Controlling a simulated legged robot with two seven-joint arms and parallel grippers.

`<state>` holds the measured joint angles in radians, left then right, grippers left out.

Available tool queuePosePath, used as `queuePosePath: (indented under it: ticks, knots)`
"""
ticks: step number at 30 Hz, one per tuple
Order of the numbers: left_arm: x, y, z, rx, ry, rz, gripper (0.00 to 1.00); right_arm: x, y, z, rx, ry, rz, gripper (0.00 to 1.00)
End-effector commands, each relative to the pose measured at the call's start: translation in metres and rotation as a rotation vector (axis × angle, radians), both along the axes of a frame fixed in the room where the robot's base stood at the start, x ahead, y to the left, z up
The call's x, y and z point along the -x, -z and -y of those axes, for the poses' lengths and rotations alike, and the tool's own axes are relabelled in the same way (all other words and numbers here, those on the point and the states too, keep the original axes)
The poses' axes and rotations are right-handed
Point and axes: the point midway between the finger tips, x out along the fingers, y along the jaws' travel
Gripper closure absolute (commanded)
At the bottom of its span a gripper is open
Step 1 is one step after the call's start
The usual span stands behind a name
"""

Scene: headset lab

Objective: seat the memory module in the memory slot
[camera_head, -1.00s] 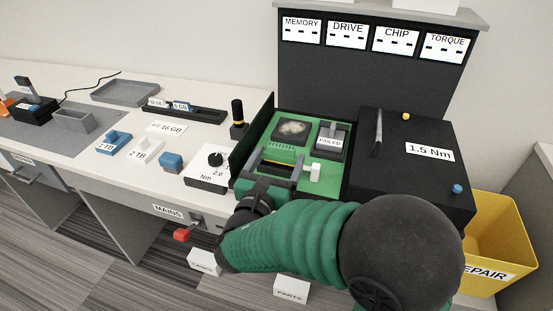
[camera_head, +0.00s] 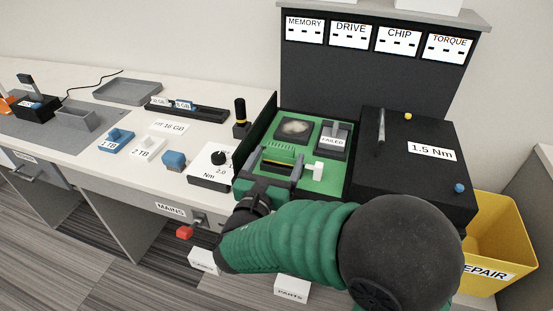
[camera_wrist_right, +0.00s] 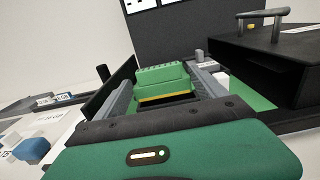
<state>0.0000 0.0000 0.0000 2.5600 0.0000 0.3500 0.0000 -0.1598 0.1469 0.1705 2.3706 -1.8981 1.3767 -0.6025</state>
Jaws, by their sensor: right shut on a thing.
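My right gripper (camera_head: 277,170) is over the green board (camera_head: 333,184) in the open black case. Its two fingers stand on either side of a green memory module (camera_wrist_right: 163,78) and are shut on it. In the wrist view the module shows between the fingers, with a yellow strip and a dark area just in front of it. The memory slot is not clearly visible behind the gripper, and I cannot tell how deep the module sits. My left gripper is not in view.
A drive marked FAILED (camera_head: 333,140) and a dark square chip (camera_head: 294,129) sit on the board, with a white T-shaped piece (camera_head: 315,171) near the gripper. A black box (camera_head: 416,165) stands at right. A black rack (camera_head: 190,113) holds labelled modules at left.

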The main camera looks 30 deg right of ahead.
Motion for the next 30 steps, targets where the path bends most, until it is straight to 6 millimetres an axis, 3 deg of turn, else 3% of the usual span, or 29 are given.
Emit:
queuePosePath:
  ticks: [30]
  knots:
    - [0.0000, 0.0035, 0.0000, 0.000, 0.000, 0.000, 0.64, 0.0000, 0.0047, 0.0029, -0.004, 0.000, 0.000, 0.66]
